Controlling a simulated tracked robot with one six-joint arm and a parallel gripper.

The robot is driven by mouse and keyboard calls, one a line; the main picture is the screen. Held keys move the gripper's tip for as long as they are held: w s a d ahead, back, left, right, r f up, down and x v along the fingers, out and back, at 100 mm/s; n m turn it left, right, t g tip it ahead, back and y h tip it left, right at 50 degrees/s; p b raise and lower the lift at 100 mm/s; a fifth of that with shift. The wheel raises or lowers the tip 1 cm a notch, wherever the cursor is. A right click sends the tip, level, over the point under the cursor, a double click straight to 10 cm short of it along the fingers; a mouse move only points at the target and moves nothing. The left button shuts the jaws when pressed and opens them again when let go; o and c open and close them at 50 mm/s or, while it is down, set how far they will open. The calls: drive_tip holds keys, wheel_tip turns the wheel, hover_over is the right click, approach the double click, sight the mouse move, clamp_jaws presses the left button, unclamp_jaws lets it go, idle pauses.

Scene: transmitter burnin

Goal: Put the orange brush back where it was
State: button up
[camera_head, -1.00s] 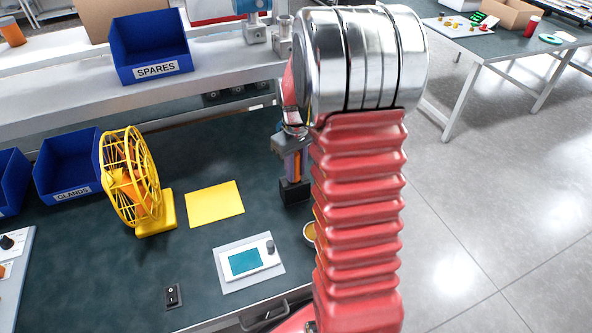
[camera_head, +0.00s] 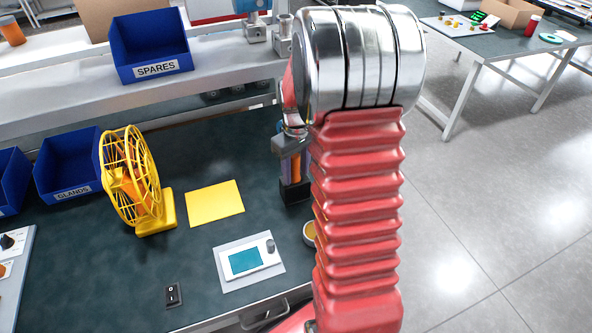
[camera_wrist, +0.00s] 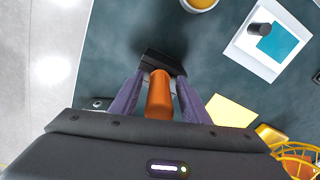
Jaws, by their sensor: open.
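The orange brush (camera_wrist: 159,97) stands between the two purple fingers of my gripper (camera_wrist: 160,82) in the wrist view. The fingers are open, one on each side of its handle. A black block-like part (camera_wrist: 162,62) shows at the far end of the handle; I cannot tell whether it is the brush's head or a holder. In the head view the orange handle (camera_head: 296,168) shows between the fingers, with the black part (camera_head: 294,191) at the dark bench top. My arm hides the area to the right.
A white device with a teal screen (camera_head: 247,260) and a black switch (camera_head: 172,295) are nearer. A round yellow-topped container (camera_head: 309,232) is partly behind my arm.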

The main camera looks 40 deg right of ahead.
wheel_tip(320, 180, up, 12)
drive_tip(key=shift+r, duration=0.15)
idle(0.5)
drive_tip(key=shift+s, duration=0.15)
idle(0.7)
